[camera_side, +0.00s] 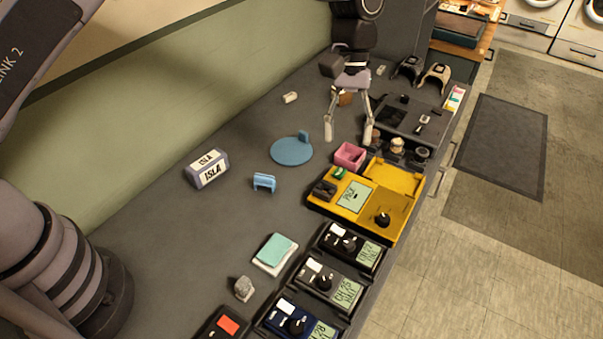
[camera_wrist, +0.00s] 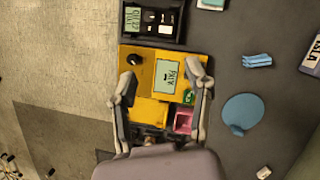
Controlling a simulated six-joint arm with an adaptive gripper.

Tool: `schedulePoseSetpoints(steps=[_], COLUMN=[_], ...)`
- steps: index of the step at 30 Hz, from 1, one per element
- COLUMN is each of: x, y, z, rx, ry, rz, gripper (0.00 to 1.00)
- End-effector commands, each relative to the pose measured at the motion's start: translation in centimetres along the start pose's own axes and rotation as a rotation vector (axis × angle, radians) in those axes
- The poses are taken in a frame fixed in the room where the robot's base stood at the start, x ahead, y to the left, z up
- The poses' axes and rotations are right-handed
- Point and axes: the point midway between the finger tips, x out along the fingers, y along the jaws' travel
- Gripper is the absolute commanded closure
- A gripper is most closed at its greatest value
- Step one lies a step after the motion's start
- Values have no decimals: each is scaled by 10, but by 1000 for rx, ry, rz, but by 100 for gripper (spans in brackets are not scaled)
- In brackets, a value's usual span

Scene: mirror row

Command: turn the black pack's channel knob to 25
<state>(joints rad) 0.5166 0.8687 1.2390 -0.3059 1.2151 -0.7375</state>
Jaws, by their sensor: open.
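The black pack (camera_side: 351,246) lies in a dark cradle at the front edge of the bench, nearest the yellow unit in the row. It has a white label, a round black channel knob (camera_side: 349,244) and a green screen (camera_side: 368,253); its channel digits are too small to read surely. In the wrist view the black pack (camera_wrist: 152,21) is at the top, beyond the fingertips. My gripper (camera_side: 348,137) is open and empty, raised above the bench behind the yellow unit, well away from the knob. In the wrist view my gripper (camera_wrist: 161,78) spans the yellow unit.
The yellow unit (camera_side: 345,212) with its own knob stands beside the black pack. A grey pack (camera_side: 325,284) and a blue pack (camera_side: 296,322) sit on the other side. A pink box (camera_side: 349,156), blue disc (camera_side: 291,151) and ISLA block (camera_side: 207,168) stand behind.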

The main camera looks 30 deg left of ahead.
Motion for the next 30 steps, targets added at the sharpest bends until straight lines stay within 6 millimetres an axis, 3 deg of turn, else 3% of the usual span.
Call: schedulePoseSetpoints(steps=[1, 4, 13, 24, 30], x=[22, 49, 85, 164, 191], y=[10, 21, 25, 21, 20], z=[-1, -1, 2, 7, 9], rx=[-12, -35, -50, -48, -47], ry=[-24, -54, -71, -70, -70], rz=[-17, -38, -50, -50, -48], gripper=[49, 49, 49, 49, 49])
